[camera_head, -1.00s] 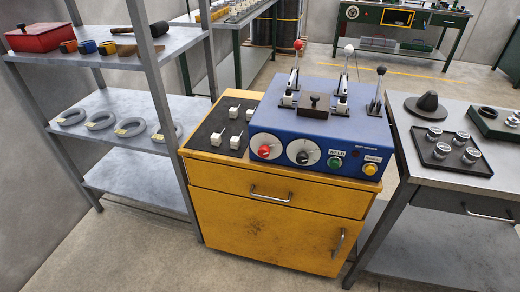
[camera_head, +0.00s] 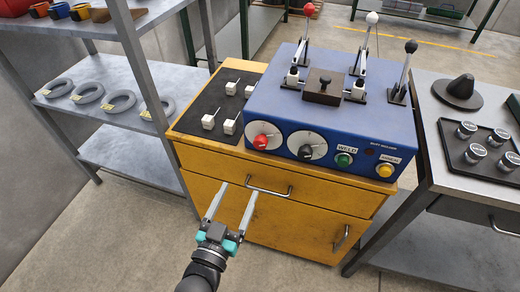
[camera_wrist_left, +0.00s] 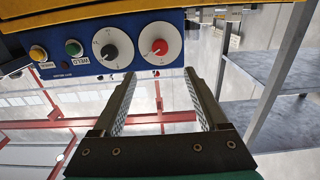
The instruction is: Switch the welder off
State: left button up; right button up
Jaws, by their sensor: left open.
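The blue welder (camera_head: 330,115) stands on a yellow cabinet. Its front has a dial with a red knob (camera_head: 264,140), a dial with a black knob (camera_head: 306,149), a green button (camera_head: 343,159) by a WELD label and a yellow button (camera_head: 384,170). My left gripper (camera_head: 237,190) is open and empty, in front of the cabinet, below and left of the red knob, apart from it. In the left wrist view the panel appears upside down; the red knob (camera_wrist_left: 160,47) lies just beyond the open fingers (camera_wrist_left: 159,74). My right gripper is not in view.
Levers with red (camera_head: 309,9), white (camera_head: 372,18) and black (camera_head: 411,46) balls rise from the welder. The cabinet's drawer handle (camera_head: 269,190) juts out near my left fingers. A grey shelf (camera_head: 120,75) with rings stands left, a table (camera_head: 430,110) right.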

aim_at(259, 146)
pick_arm(q)
jog(key=b+x, duration=0.3)
jog(key=x, duration=1.2)
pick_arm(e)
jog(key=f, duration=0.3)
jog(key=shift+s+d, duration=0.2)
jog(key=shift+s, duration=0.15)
pick_arm(q)
jog(key=shift+s, duration=0.1)
jog(key=shift+c, duration=0.3)
grip_shut()
